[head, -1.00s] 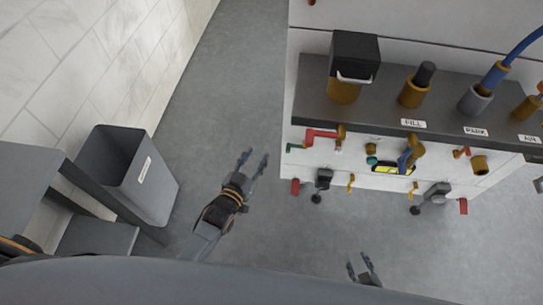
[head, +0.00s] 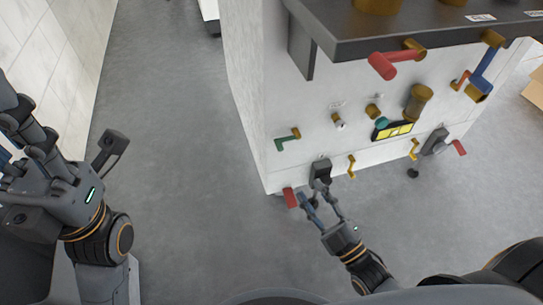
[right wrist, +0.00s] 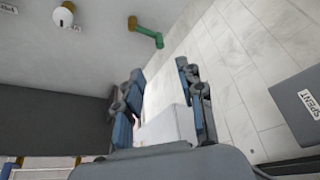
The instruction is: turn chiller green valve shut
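The green valve (head: 287,140) is a small green handle on a brass stem, low on the left part of the white machine's front. It also shows in the right wrist view (right wrist: 147,32), beyond the fingers and apart from them. My right gripper (head: 319,198) is open and empty, below and right of the green valve in the head view, by the machine's lower edge. Its two spread fingers show in the right wrist view (right wrist: 158,95) with nothing between them. My left gripper (head: 65,140) is large at the left edge, fingers apart, away from the machine.
A red handle (head: 290,198) sticks out below the green valve, and a black fitting (head: 320,174) is by the right gripper. A larger red handle (head: 395,63) juts out above, under the dark shelf (head: 345,30). Open floor (head: 185,120) lies left of the machine.

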